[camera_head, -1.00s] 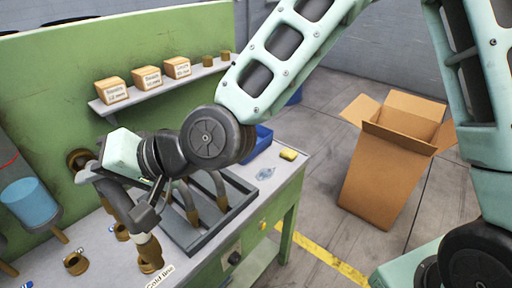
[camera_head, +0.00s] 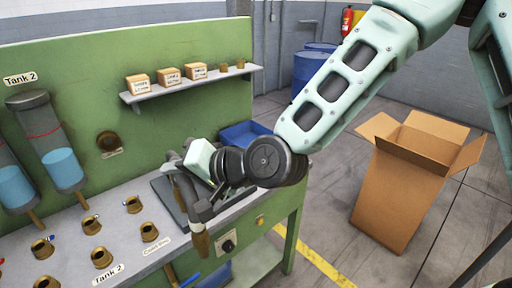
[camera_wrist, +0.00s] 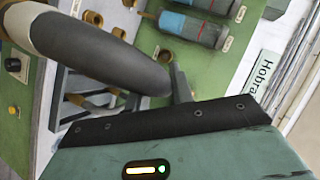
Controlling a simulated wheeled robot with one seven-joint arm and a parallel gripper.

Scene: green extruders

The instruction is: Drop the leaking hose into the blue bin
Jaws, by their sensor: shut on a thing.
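A dark grey hose (camera_head: 182,192) with brass ends is held in my gripper (camera_head: 192,204), above the front part of the workbench. One brass end (camera_head: 201,244) hangs downward. In the wrist view the hose (camera_wrist: 95,45) is large and close, crossing the upper left; my gripper's dark finger (camera_wrist: 180,84) also shows there. My gripper is shut on the hose. A blue open bin (camera_head: 236,131) stands at the bench's far right corner, partly hidden behind my arm. No leak can be made out on the hose.
A grey tray (camera_head: 165,190) lies on the bench behind my gripper; other hoses show in the tray (camera_wrist: 62,100) in the wrist view. Several brass fittings (camera_head: 93,224) stand at left. An open cardboard box (camera_head: 400,195) is on the floor. Blue barrels (camera_head: 312,70) stand behind.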

